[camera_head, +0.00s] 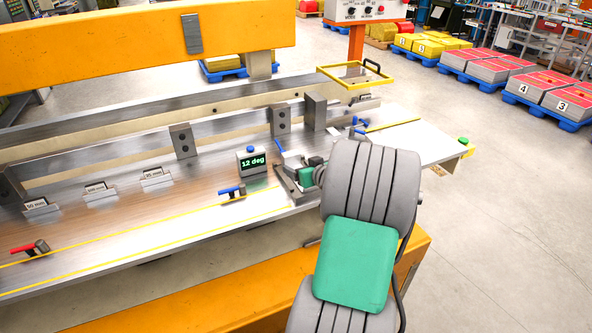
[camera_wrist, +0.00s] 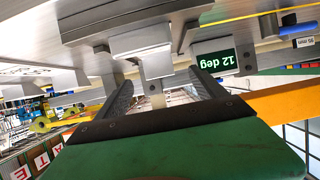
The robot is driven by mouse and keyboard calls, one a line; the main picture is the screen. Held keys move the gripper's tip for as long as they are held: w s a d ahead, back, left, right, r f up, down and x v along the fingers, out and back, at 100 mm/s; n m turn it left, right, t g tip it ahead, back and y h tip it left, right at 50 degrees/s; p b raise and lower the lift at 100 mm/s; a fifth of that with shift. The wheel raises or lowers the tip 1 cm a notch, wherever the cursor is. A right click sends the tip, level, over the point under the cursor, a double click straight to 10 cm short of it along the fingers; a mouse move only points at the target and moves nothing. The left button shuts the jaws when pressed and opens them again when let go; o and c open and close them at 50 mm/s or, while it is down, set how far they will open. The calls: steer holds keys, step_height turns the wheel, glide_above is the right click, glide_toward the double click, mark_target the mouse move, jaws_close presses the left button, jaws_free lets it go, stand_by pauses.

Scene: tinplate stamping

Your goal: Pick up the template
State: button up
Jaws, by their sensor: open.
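No piece is plainly labelled as the template. A silver metal piece with a narrow upright tab (camera_wrist: 157,66) shows in the wrist view, between and just beyond the fingertips of my gripper (camera_wrist: 163,78); it may be the template. My gripper is open, with its two dark ridged fingers apart. I cannot tell whether either finger touches the piece. In the head view my gripper (camera_head: 294,180) is low over the metal bench, partly hidden by my arm. A flat metal base (camera_head: 290,195) lies under it there.
A box with a "12 deg" display (camera_head: 252,161) stands close left of my gripper; it also shows in the wrist view (camera_wrist: 215,62). Blue-handled (camera_head: 232,191) and red-handled (camera_head: 30,247) clamps sit on the bench. A yellow frame (camera_head: 355,76) is behind. Upright steel blocks (camera_head: 316,111) line the back.

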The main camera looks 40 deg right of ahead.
mark_target(293, 160)
steer(key=p+x, duration=0.1)
steer(key=x, duration=0.3)
steer(key=p+x, duration=0.1)
steer(key=x, duration=0.2)
steer(key=shift+w+d, duration=0.3)
steer(key=shift+d, duration=0.05)
steer(key=shift+s, duration=0.1)
steer(key=c, duration=1.6)
jaws_close()
steer(key=shift+r, duration=0.1)
